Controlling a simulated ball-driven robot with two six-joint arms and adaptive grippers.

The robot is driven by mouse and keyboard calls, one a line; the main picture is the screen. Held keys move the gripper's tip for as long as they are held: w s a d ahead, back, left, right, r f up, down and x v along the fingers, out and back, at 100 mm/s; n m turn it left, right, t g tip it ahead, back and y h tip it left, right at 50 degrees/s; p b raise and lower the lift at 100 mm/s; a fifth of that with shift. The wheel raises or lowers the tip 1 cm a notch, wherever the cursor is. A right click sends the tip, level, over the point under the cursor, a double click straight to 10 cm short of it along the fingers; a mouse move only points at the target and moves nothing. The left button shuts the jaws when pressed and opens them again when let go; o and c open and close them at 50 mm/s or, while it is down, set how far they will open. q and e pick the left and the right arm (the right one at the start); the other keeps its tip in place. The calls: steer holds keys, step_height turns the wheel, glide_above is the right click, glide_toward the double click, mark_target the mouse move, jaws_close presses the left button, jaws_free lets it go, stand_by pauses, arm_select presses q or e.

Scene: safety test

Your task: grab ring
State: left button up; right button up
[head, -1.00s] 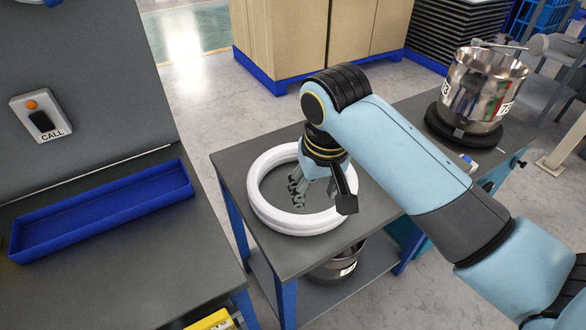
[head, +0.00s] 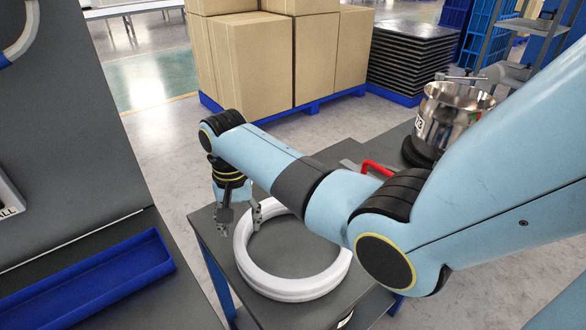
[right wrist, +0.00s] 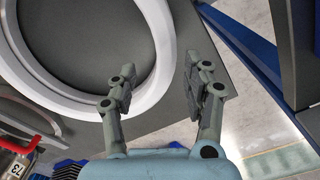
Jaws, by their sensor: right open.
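A thick white ring (head: 288,288) lies flat on a small grey table (head: 262,312). My right gripper (head: 240,218) is at the ring's far left rim, pointing down, open and empty. In the right wrist view the fingers (right wrist: 160,85) are spread, and the ring's wall (right wrist: 163,42) appears between them. One finger overlaps the rim on the inner side and the other is over the bare table outside it. I cannot tell how far the fingertips are above the table or whether they touch the ring. My left gripper is not in view.
A metal pot (head: 448,118) stands at the back right beside a red handle (head: 377,167). A blue tray (head: 85,287) lies on the bench at left. Cardboard boxes (head: 268,58) stand behind on a blue pallet. The table edge is close to my right gripper.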

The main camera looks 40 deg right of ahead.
mark_target(242, 236)
step_height(242, 236, down, 4)
steer(key=shift+a+r, duration=0.1)
steer(key=shift+r, duration=0.05)
steer(key=shift+s, duration=0.1)
jaws_close()
steer(key=shift+r, duration=0.1)
